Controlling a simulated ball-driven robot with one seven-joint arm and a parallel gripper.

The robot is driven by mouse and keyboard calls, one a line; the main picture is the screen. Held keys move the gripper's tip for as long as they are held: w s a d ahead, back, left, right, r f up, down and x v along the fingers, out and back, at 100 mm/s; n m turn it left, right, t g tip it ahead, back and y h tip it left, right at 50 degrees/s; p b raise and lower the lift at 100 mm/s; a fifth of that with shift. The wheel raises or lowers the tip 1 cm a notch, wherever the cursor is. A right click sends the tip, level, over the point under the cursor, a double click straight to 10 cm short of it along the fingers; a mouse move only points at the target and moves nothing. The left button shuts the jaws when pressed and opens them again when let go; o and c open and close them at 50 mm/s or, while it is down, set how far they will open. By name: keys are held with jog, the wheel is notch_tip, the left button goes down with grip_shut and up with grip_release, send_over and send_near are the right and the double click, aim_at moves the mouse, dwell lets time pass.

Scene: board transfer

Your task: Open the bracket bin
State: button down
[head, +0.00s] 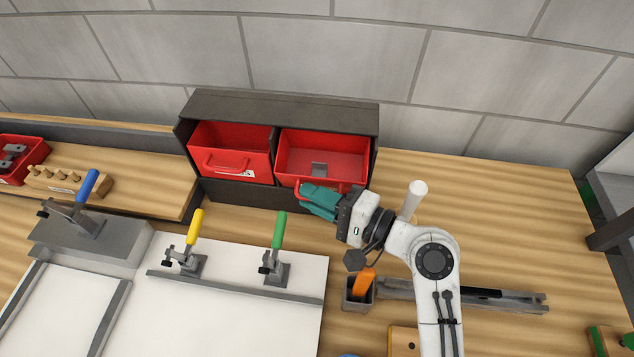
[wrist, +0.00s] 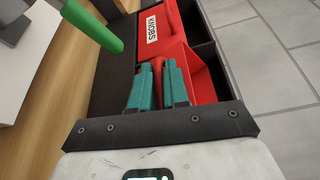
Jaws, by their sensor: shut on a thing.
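My gripper (head: 306,197), with teal fingers, is shut on this bin's red handle at the lower front. In the wrist view the gripper (wrist: 158,72) closes around the handle, which is mostly hidden between the fingers. The red side of the same bin (wrist: 203,78) stands out from the cabinet there.
The left red bin (head: 231,145) has its own handle; its label in the wrist view reads KNOBS (wrist: 152,29). Toggle clamps with green (head: 279,230) and yellow (head: 195,227) levers stand close in front. An orange-handled tool (head: 364,281) stands in a holder.

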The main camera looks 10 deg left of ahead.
jog(key=shift+s+f, duration=0.25)
jog(key=shift+f, duration=0.15)
jog(key=c, duration=1.2)
grip_release()
jog(key=shift+r, duration=0.1)
jog(key=b+v, duration=0.2)
jog(key=v, duration=0.8)
jog(key=shift+d, duration=0.4)
jog(key=shift+s, duration=0.15)
